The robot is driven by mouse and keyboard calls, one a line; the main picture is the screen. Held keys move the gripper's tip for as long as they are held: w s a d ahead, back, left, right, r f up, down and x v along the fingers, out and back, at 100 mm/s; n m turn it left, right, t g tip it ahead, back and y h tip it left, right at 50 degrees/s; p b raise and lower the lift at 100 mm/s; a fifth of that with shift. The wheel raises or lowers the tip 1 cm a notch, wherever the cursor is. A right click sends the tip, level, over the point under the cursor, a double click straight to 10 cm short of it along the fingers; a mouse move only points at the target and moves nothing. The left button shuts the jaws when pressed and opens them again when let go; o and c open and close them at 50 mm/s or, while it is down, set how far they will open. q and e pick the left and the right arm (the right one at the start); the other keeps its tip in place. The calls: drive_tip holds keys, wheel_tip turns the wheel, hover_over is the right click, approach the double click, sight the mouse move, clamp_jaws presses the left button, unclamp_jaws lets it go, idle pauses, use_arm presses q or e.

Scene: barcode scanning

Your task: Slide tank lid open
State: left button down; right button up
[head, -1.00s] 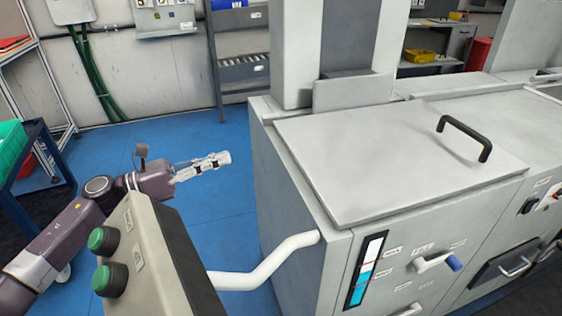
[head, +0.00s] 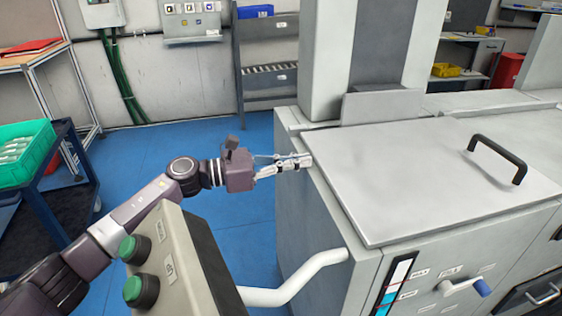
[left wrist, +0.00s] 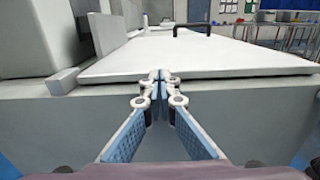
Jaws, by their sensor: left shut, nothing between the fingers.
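The tank lid (head: 420,180) is a flat pale grey panel lying on top of the grey tank machine (head: 325,225). A black bar handle (head: 498,158) stands on its right part. The lid also shows in the left wrist view (left wrist: 215,56), with the handle (left wrist: 192,27) at its far side. My left gripper (head: 308,161) is shut and empty, with its fingertips at the lid's left edge. In the left wrist view the closed fingertips (left wrist: 160,76) are in front of the lid's near edge; I cannot tell whether they touch it. My right gripper is not in view.
A control box with green buttons (head: 145,290) and a white pipe (head: 300,280) stand in front of the machine's left side. A grey column (head: 335,60) rises behind the lid. A cart with a green crate (head: 25,140) is at the left. Blue floor (head: 170,140) is clear between.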

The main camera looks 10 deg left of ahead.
sight(341, 154)
use_arm(q)
drive_tip(key=shift+w+d, duration=0.2)
drive_tip(key=shift+d, duration=0.25)
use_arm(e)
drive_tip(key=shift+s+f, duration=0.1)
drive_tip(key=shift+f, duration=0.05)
